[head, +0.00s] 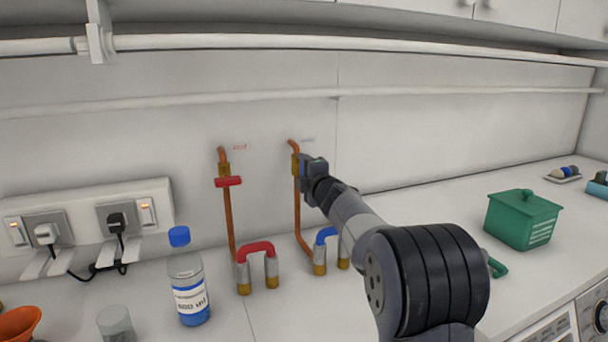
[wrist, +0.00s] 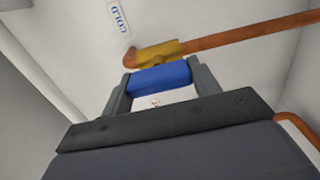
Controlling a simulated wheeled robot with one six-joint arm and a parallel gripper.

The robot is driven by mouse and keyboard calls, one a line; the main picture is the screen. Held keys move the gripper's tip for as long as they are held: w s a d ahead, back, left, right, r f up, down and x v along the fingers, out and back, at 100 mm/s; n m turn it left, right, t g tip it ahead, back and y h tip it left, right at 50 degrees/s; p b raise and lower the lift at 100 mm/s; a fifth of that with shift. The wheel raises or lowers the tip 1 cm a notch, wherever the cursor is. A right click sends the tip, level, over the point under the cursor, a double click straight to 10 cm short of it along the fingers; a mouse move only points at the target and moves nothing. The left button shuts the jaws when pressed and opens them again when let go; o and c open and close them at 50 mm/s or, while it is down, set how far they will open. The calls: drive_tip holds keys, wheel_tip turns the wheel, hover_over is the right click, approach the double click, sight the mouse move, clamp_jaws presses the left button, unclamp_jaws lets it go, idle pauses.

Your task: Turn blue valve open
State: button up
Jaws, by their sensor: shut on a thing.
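The blue valve handle (wrist: 160,77) shows between my gripper's two fingers in the wrist view, in front of a brass valve body (wrist: 155,54) on a copper pipe. My gripper (wrist: 158,86) is shut on this handle. A label reading COLD (wrist: 118,17) is on the wall beside the pipe. In the head view my gripper (head: 306,168) is at the brass fitting of the right copper pipe (head: 298,210), and it hides the blue handle there. The exact angle of the handle to the pipe is hard to tell.
A red valve handle (head: 228,182) sits on the left pipe. Below are a red tap loop (head: 255,247) and a blue one (head: 326,234). A blue-capped bottle (head: 187,280) and power sockets (head: 85,228) are at left. A green box (head: 522,219) stands right on the counter.

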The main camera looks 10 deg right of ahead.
idle(0.4)
drive_tip(key=o, duration=1)
drive_tip(key=shift+s, duration=0.1)
drive_tip(key=s+d+b, duration=0.2)
drive_tip(key=s, duration=0.8)
drive_tip(key=shift+s, duration=0.2)
drive_tip(key=w, duration=0.3)
drive_tip(key=w+a+p, duration=0.1)
drive_tip(key=w, duration=0.3)
drive_tip(key=w+a+p, duration=0.1)
drive_tip(key=w, duration=0.2)
drive_tip(key=shift+w, duration=0.35)
drive_tip(key=shift+s, duration=0.1)
